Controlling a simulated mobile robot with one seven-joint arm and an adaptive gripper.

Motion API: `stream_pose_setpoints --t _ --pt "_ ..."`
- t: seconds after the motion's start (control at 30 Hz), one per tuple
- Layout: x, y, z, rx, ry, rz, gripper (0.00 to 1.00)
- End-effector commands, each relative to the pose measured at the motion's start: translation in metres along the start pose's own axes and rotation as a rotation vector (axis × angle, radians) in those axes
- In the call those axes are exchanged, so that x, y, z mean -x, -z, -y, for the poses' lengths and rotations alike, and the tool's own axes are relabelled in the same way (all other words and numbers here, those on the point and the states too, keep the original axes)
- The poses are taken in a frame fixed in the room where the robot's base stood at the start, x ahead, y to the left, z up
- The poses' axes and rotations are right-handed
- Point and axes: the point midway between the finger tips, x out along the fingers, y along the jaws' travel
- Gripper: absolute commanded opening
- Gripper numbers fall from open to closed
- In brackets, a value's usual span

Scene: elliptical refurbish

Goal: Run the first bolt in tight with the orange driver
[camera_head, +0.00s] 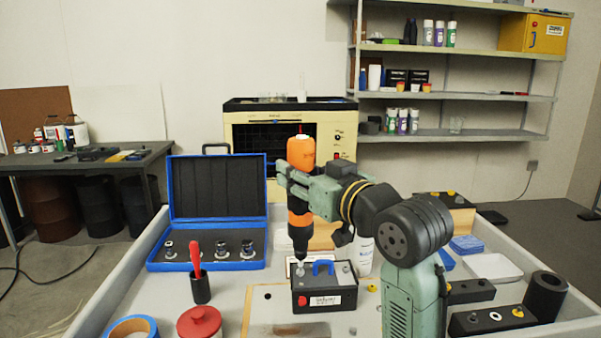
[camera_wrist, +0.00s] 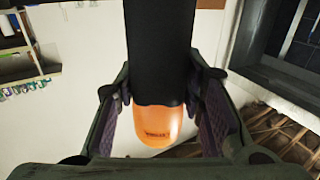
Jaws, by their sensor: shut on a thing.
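The orange driver (camera_head: 301,153) has an orange and black body and stands upright with its tip pointing down. My gripper (camera_head: 300,183) is shut around its black middle part. In the wrist view, my gripper (camera_wrist: 160,100) has a finger on each side of the driver (camera_wrist: 158,122). The driver's lower end is over the left part of the top of a small black box (camera_head: 325,290) with a blue handle. A small silver bolt (camera_head: 300,268) shows right under the tip. I cannot tell whether tip and bolt touch. Another silver bolt head (camera_head: 346,268) shows on the box's right side.
An open blue case (camera_head: 217,190) with several silver bits stands left. A red-handled tool in a black cup (camera_head: 201,288), a red lidded pot (camera_head: 200,323) and blue tape (camera_head: 132,328) are in front. Black blocks (camera_head: 490,318) and a white tray (camera_head: 495,267) are right.

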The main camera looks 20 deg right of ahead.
Motion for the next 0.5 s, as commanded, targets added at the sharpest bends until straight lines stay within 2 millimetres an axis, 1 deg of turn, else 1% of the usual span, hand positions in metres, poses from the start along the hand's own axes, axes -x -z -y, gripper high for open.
stream_pose_setpoints --t 0.5 --pt "-0.0003 -0.0053 0.0004 -0.002 0.001 0.003 0.0"
